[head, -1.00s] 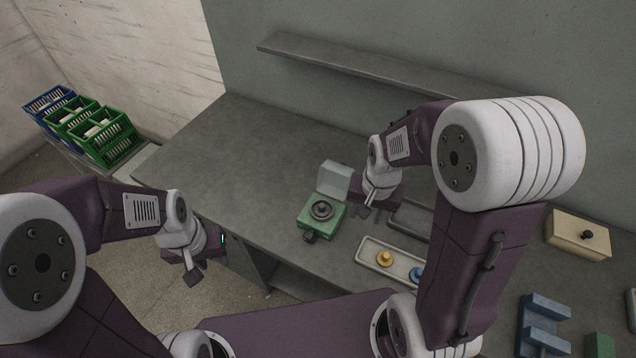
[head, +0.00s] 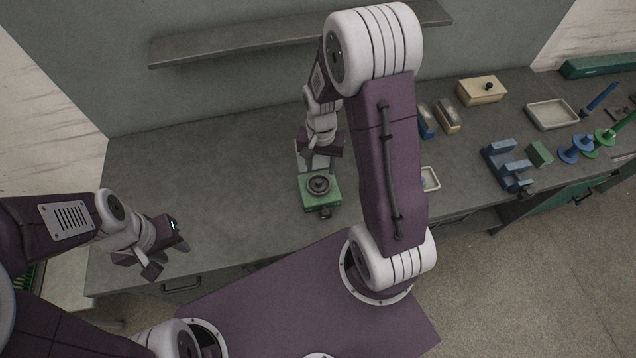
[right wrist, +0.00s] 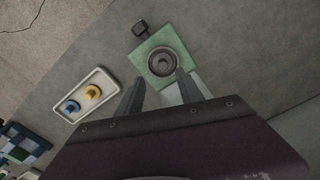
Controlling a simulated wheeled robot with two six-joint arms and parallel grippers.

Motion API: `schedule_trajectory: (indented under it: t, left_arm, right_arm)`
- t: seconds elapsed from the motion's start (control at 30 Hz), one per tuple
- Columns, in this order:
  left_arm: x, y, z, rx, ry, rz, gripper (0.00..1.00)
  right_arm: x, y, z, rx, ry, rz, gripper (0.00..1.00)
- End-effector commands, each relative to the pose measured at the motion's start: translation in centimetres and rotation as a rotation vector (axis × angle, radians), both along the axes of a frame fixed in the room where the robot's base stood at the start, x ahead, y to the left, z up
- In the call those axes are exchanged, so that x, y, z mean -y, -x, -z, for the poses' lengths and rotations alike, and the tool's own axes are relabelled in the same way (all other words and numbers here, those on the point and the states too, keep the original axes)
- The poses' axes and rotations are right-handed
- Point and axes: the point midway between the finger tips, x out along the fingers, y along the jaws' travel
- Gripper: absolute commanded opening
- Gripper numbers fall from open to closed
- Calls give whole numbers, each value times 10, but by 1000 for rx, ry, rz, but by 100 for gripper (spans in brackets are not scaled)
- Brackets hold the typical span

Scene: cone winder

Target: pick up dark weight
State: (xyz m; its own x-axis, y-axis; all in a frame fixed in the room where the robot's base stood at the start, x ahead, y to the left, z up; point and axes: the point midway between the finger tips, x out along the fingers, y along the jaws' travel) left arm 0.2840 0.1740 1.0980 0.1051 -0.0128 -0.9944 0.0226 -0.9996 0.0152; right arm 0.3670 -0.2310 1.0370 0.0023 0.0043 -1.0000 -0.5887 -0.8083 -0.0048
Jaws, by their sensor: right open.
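The dark weight (head: 318,184) is a round, dark disc with a raised centre. It sits on top of a green box-like device (head: 306,200) on the bench. It also shows in the right wrist view (right wrist: 162,62), on the green top. My right gripper (head: 310,155) is behind the weight in the head view, apart from it. In the right wrist view my right gripper (right wrist: 160,84) is open and empty, its two fingers pointing towards the weight. My left gripper (head: 165,258) hangs at the bench's front left, holding nothing I can see; its finger gap is unclear.
A pale tray (right wrist: 112,78) holds a yellow weight (right wrist: 92,92) and a blue weight (right wrist: 72,106). My right arm hides most of it in the head view. A beige box (head: 482,91) and blue block stand (head: 507,165) are to the right. The bench's left is clear.

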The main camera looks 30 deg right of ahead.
Motion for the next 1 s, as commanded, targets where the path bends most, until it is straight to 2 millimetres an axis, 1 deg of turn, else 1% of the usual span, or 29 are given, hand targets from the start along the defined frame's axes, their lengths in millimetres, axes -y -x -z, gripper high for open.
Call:
schedule_trajectory:
  t: [0.03,0.13,0.3,0.37,0.5,0.6,0.7,0.87,0.97,1.0]
  left_arm:
    - [0,0,-3,0,0,0,36]
    - [0,0,-4,0,0,0,36]
    - [0,0,-5,0,0,0,36]
    - [0,0,-8,0,0,0,36]
    - [0,0,-17,0,0,0,36]
    - [0,0,-17,0,0,0,36]
    - [0,0,-17,0,0,0,36]
    - [0,0,-16,0,0,0,36]
    - [0,0,-16,0,0,0,36]
    - [0,0,-16,0,0,0,36]
  right_arm:
    - [-1,2,9,-7,-1,-1,44]
    - [-1,1,22,-4,-1,-1,44]
    - [-1,0,28,-1,0,-1,44]
    - [-1,1,34,-4,-1,-1,44]
    - [-2,0,58,-7,-1,-1,44]
    - [-2,0,73,-4,0,-1,44]
    - [-2,-1,79,0,0,-1,44]
    - [-2,-1,79,0,0,-1,44]
    - [-2,-1,79,0,0,-1,19]
    - [-2,-1,79,0,0,-1,8]
